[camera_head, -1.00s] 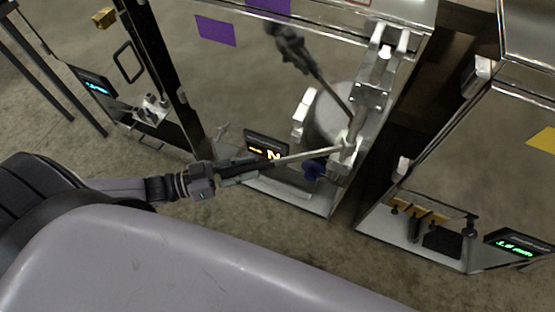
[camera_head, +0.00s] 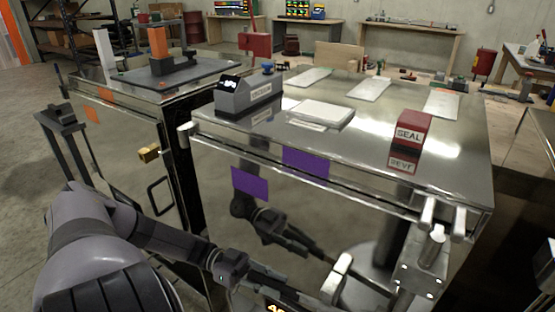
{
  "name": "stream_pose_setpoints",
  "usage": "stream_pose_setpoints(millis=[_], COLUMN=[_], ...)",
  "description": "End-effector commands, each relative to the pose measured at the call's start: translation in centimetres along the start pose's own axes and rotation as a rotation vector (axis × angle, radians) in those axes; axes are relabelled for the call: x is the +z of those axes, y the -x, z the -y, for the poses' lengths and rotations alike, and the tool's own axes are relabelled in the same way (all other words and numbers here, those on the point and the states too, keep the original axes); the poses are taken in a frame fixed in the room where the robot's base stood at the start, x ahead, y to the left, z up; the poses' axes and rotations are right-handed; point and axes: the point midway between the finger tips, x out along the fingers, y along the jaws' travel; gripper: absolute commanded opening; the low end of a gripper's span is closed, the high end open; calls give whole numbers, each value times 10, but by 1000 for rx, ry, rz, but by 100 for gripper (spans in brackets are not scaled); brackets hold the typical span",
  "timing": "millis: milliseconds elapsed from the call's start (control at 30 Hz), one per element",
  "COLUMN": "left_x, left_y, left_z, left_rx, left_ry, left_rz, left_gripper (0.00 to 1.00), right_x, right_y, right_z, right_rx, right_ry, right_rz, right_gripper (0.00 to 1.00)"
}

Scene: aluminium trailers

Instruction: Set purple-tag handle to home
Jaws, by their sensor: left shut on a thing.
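A metal bracket and clamp assembly (camera_head: 418,280) stands at the trailer's front right corner. My left gripper (camera_head: 285,290) is low in the picture in front of the trailer, shut on the handle, a slim rod. The handle's far end is below the picture edge or hidden. A dark, blurred reflection of my arm shows in the trailer's shiny front. My right gripper is not in view.
A grey display box (camera_head: 248,95), white pads (camera_head: 322,113) and a red SEAL block (camera_head: 411,132) sit on the trailer top. Another trailer (camera_head: 110,105) stands left, with a brass block (camera_head: 149,153) on its front.

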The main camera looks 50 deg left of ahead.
Motion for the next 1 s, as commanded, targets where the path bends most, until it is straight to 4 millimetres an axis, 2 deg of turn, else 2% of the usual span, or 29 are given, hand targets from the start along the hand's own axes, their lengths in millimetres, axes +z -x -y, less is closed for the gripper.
stream_pose_setpoints(millis=[367, 400, 600, 700, 1000], left_x=[3, 4, 4, 4, 6], left_y=[1, 1, 1, 1, 7], left_z=[-1, -1, -1, -1, -1], left_rx=[2, 2, 1, 1, -2], left_ry=[4, 4, 5, 5, 7], left_rz=[7, 7, 8, 9, 13], left_gripper=[0, 23, 37, 41, 41], right_x=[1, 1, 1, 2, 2], right_y=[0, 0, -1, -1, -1], right_z=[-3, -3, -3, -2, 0], right_rx=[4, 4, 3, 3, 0], right_ry=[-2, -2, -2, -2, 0], right_rz=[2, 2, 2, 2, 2], right_gripper=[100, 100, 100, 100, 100])
